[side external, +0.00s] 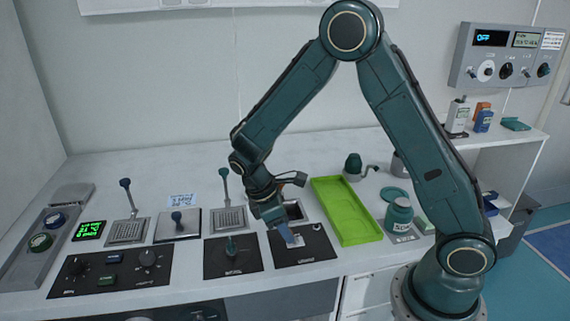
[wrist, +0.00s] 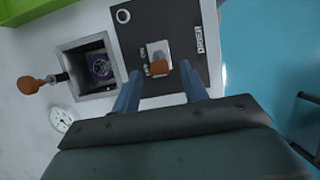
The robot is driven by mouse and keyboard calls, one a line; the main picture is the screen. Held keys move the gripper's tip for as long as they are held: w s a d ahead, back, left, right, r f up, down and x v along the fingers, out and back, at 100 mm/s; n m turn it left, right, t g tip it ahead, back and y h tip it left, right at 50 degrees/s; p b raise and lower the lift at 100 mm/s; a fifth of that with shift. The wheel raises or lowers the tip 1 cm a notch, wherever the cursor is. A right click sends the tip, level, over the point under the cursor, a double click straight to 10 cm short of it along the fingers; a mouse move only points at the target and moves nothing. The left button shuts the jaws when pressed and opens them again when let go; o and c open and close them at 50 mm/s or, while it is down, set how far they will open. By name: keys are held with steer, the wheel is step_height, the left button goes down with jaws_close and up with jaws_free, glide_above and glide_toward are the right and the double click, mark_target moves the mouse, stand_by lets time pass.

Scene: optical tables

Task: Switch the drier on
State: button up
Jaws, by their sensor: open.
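The drier panel (wrist: 185,22) is a dark plate labelled DRIER in the wrist view, and it lies under my gripper in the side view (side external: 318,243). In the side view my gripper (side external: 290,240) is low over the panel and hides the knob.
A square recessed opening (wrist: 88,65) with a brown-handled lever (wrist: 30,85) adjoins the panel. A green tray (side external: 345,212) lies to its right in the side view. Another dark panel with a knob (side external: 231,246) is to its left. A wall box reads OFF (side external: 490,38).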

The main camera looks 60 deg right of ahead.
steer(key=shift+d+f, duration=0.1)
steer(key=shift+f, duration=0.1)
jaws_close()
